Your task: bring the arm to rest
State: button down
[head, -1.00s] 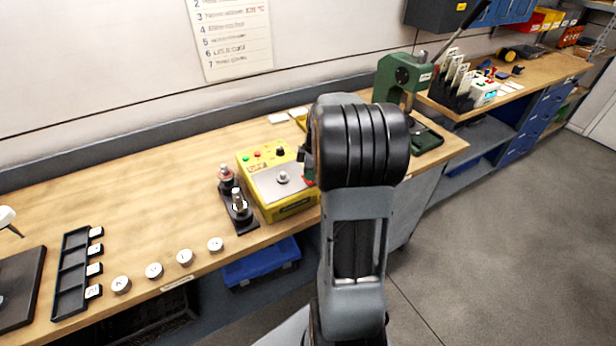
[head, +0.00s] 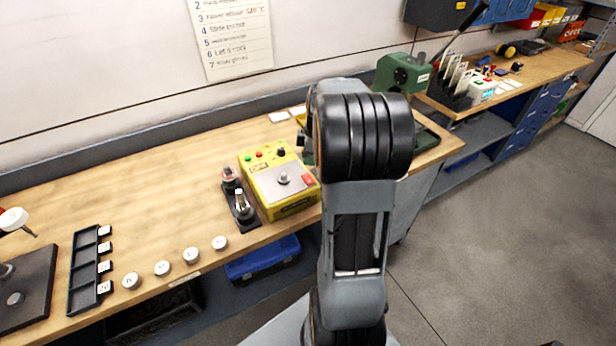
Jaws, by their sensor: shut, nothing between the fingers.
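My arm (head: 352,230) stands upright in the middle of the head view, with its large black ribbed joint (head: 365,135) in front of the workbench. My gripper is not visible; the arm's own links hide that region. A small dark part shows just left of the black joint, and I cannot tell what it belongs to.
The wooden workbench (head: 150,170) holds a yellow control box (head: 285,205), a black stand with two fittings (head: 240,205), a black tray (head: 85,265) and several white round pieces (head: 162,268). A green press (head: 400,72) stands behind the arm. Open floor (head: 500,240) lies right.

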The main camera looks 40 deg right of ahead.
dwell(0.4)
jog(key=shift+m, duration=0.8)
jog(key=m, duration=0.1)
jog(key=s+f+m, duration=0.1)
jog(key=m, duration=0.2)
jog(key=shift+s+a+f, duration=0.25)
jog(key=shift+s+a, duration=0.05)
jog(key=shift+s, duration=0.05)
jog(key=s+a+r+m+t, duration=0.1)
jog(key=s+a+r, duration=0.1)
jog(key=a, duration=0.4)
jog(key=s+a+r+m+t+h, duration=0.1)
jog(key=s+a+r+m, duration=0.1)
jog(key=s+a, duration=0.3)
jog(key=s+a+r+m+t, duration=0.1)
jog(key=s+a+r+m, duration=0.1)
jog(key=a, duration=0.7)
notch_tip(320, 180, up, 2)
jog(key=shift+s+r+t, duration=0.1)
jog(key=shift+s+t, duration=0.2)
jog(key=shift+s, duration=0.55)
